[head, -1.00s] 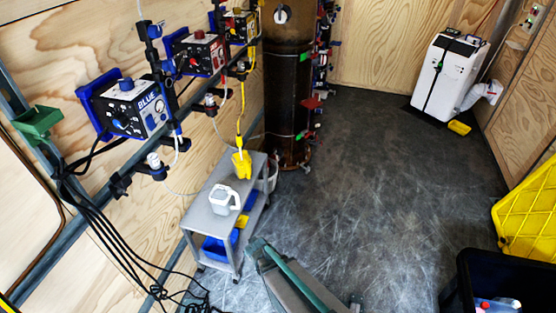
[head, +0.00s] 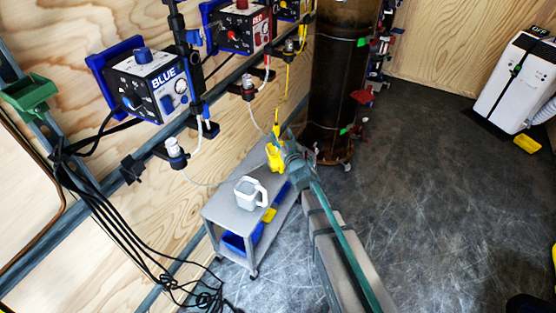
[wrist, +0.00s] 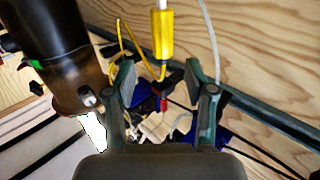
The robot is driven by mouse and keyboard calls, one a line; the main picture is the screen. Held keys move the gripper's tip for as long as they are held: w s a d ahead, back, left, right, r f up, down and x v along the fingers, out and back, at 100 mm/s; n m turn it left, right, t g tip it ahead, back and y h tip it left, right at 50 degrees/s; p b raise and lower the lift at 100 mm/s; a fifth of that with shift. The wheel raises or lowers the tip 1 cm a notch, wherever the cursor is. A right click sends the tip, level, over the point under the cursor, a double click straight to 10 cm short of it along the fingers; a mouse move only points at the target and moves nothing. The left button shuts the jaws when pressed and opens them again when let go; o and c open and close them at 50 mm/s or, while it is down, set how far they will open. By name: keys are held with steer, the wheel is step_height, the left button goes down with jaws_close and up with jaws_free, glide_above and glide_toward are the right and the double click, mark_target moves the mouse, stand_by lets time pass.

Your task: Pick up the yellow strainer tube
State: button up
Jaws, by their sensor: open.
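The yellow strainer tube hangs in the wrist view as a yellow cylinder (wrist: 162,35) with a white end at the top and a yellow line looping beside it. In the head view a small yellow piece that looks like it (head: 277,117) is above the yellow jug (head: 274,158) at the cart's far end. My gripper (head: 288,150) is beside the jug, partly in front of it. In the wrist view my gripper (wrist: 164,85) is open, its fingers spread and empty. The cylinder shows beyond and above the gap between the fingertips. I cannot tell the distance.
A grey cart (head: 232,207) holds a white jug (head: 250,193) on top and a blue bin (head: 240,240) below. Pump boxes (head: 155,86) line the wooden wall at left. A dark cylinder tank (head: 335,80) stands behind my gripper.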

mark_target(277, 129)
steer(key=x, duration=0.6)
steer(key=shift+w+a+f, duration=0.1)
steer(key=shift+a+f, duration=0.15)
jaws_close()
